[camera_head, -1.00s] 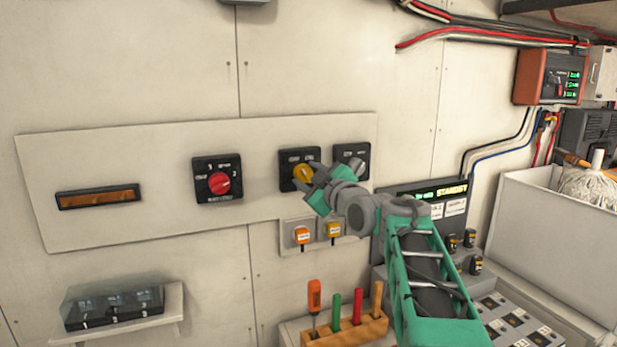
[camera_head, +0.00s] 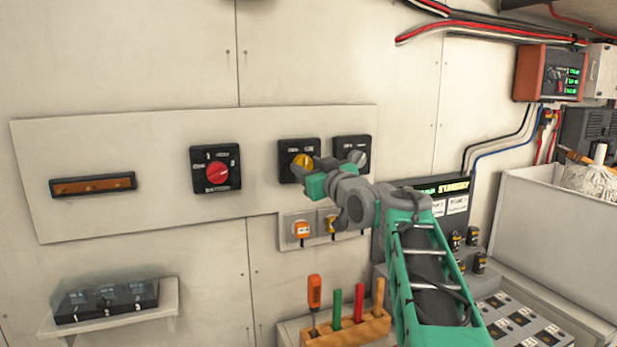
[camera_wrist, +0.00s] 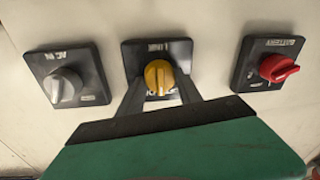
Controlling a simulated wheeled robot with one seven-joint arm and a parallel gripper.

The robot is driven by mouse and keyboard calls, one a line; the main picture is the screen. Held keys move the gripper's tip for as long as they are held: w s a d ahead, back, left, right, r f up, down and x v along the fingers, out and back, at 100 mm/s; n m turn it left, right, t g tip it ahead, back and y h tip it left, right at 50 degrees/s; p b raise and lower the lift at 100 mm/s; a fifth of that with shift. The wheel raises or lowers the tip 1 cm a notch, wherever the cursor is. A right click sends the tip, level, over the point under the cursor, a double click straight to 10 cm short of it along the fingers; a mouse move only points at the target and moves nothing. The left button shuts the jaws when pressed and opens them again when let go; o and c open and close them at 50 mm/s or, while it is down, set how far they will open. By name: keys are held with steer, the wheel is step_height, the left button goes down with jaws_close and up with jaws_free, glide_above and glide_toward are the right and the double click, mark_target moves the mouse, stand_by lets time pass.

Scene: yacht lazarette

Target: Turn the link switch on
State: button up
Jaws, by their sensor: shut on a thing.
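The link switch is a yellow knob (camera_head: 302,160) on a square black plate, set in the white wall panel. The wrist view shows the yellow knob (camera_wrist: 158,74) between my two grey fingers, with its pointer ridge roughly upright in that picture. My gripper (camera_wrist: 160,91) is shut on the knob, one finger on each side. In the head view my gripper (camera_head: 306,171) comes from the lower right and covers the knob's lower part. The small lettering around the knob is too blurred to read for its setting.
A red rotary switch (camera_head: 218,174) is to the left and a grey one (camera_head: 356,157) close to the right. Orange-topped plugs (camera_head: 301,229) sit just below. A wooden rack (camera_head: 345,329) of tools stands lower down. The wall above the switches is clear.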

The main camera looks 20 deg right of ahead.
steer(key=m+b, duration=0.2)
steer(key=m, duration=0.4)
steer(key=shift+f+h, duration=0.1)
steer(key=shift+h, duration=0.2)
stand_by(0.3)
steer(key=o, duration=1.4)
steer(key=shift+c, duration=0.2)
steer(key=s+b, duration=0.2)
steer(key=s, duration=0.5)
steer(key=shift+s+d+f+b, duration=0.15)
steer(key=shift+s+f+b, duration=0.15)
steer(key=shift+s, duration=0.05)
